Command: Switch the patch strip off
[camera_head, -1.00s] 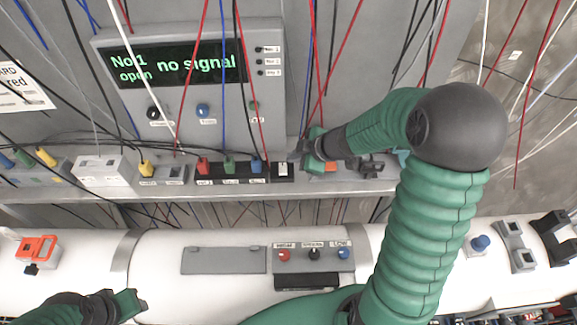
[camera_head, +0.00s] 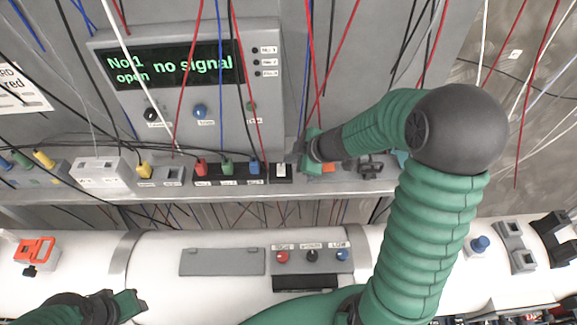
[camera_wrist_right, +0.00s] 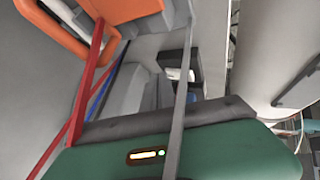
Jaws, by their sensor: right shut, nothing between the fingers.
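The patch strip (camera_head: 236,181) is a dark bar on the grey shelf, with red, green and blue plugs in it. At its right end is a black block with a white switch (camera_head: 282,171); a black block with a white part (camera_wrist_right: 180,72) also shows in the right wrist view. Which way the switch is set is too small to tell. My right gripper (camera_head: 306,156) is shut and empty, just right of and slightly above the switch block; contact cannot be told. My left gripper (camera_head: 128,304) is low at the left, away from the strip; its jaws are unclear.
A grey display box (camera_head: 190,85) reads "No1 open" and "no signal" behind the strip. Several cables hang in front. A yellow plug (camera_head: 144,170) and white box (camera_head: 102,172) stand left. An orange part (camera_head: 325,169) is right of my right gripper. A white pipe (camera_head: 160,255) runs below.

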